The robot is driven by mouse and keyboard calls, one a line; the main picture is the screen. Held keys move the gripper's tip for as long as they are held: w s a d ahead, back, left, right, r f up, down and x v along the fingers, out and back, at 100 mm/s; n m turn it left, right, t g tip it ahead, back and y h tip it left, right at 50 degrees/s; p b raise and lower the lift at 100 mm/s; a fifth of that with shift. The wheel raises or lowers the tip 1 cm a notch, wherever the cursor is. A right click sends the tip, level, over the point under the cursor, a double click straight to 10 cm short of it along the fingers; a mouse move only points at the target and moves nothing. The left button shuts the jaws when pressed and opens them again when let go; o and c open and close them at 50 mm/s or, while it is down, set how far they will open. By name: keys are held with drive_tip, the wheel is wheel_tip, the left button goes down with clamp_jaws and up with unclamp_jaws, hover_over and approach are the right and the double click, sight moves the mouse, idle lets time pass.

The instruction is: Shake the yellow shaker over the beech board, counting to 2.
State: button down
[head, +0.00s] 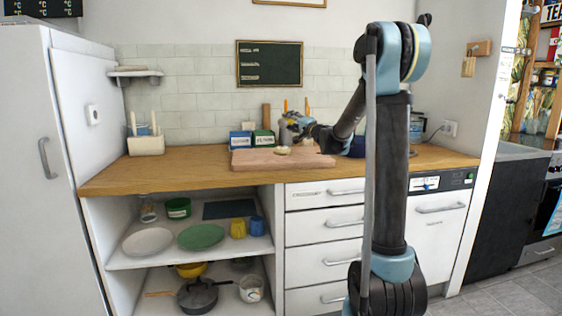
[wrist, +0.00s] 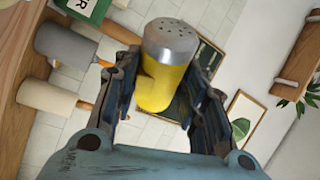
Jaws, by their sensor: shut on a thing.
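My gripper (wrist: 160,95) is shut on the yellow shaker (wrist: 165,82), which has a grey perforated cap. The crocks and counter appear turned sideways in the wrist view, so the shaker seems tipped roughly onto its side. In the head view my gripper (head: 297,126) is above the beech board (head: 248,160), near the back of the counter; the shaker cannot be made out clearly there. A small pale item (head: 283,150) lies on the board beneath my gripper.
Behind the board stand a blue box (head: 240,139) and a green box (head: 263,138). A grey crock (wrist: 65,45) and a beige crock (wrist: 45,96) show in the wrist view. A white utensil holder (head: 146,145) stands at left; the counter between is clear.

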drive_tip(key=shift+r, duration=0.1)
drive_tip(key=shift+r, duration=2.4)
wheel_tip(320, 180, down, 5)
drive_tip(key=shift+f, duration=0.1)
drive_tip(key=shift+w+d+f+m+g+h, duration=0.15)
drive_tip(key=shift+f+m+h, duration=0.2)
drive_tip(key=shift+m, duration=0.7)
drive_tip(key=shift+s+a+f+m+g+h, duration=0.15)
drive_tip(key=shift+f+m+h, duration=0.2)
drive_tip(key=shift+m, duration=0.7)
drive_tip(key=shift+w+d, duration=0.1)
